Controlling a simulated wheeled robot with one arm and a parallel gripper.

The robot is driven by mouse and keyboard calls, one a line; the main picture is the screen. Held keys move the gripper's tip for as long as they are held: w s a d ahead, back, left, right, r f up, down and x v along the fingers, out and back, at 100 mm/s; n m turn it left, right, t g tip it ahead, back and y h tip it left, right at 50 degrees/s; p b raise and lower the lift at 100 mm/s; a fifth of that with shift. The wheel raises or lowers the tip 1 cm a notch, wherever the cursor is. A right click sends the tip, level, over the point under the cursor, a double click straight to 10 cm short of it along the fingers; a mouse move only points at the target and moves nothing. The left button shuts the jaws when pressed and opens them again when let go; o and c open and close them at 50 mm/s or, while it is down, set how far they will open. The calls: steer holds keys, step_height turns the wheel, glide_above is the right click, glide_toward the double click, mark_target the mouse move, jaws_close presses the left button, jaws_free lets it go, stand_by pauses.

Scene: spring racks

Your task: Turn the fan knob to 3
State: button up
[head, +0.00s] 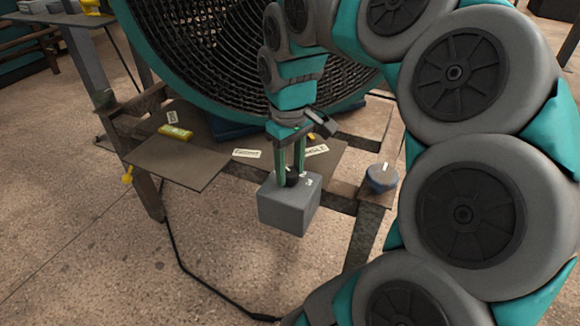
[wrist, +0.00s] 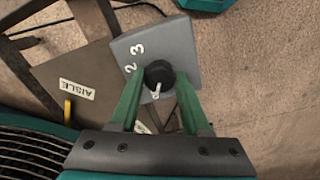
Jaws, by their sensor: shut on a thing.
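The fan knob (head: 292,179) is a black round dial on top of a grey control box (head: 288,210). In the wrist view the knob (wrist: 160,73) has a white pointer, directed down towards my gripper's base. White numerals 2 and 3 (wrist: 134,58) show on the box face at the knob's upper left; other marks are hidden by the fingers. My gripper (head: 290,172) reaches down from above, with its green fingers on either side of the knob, shut on it. The large teal fan (head: 215,70) with a dark grille stands behind the box.
A blue-grey round thing with a white mark (head: 381,180) sits right of the box. A brown frame shelf (head: 180,163) carries a yellow item (head: 175,132) and paper labels (head: 246,153). A black cable (head: 205,288) lies on the speckled floor, which is open at lower left.

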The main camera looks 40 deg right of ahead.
jaws_close()
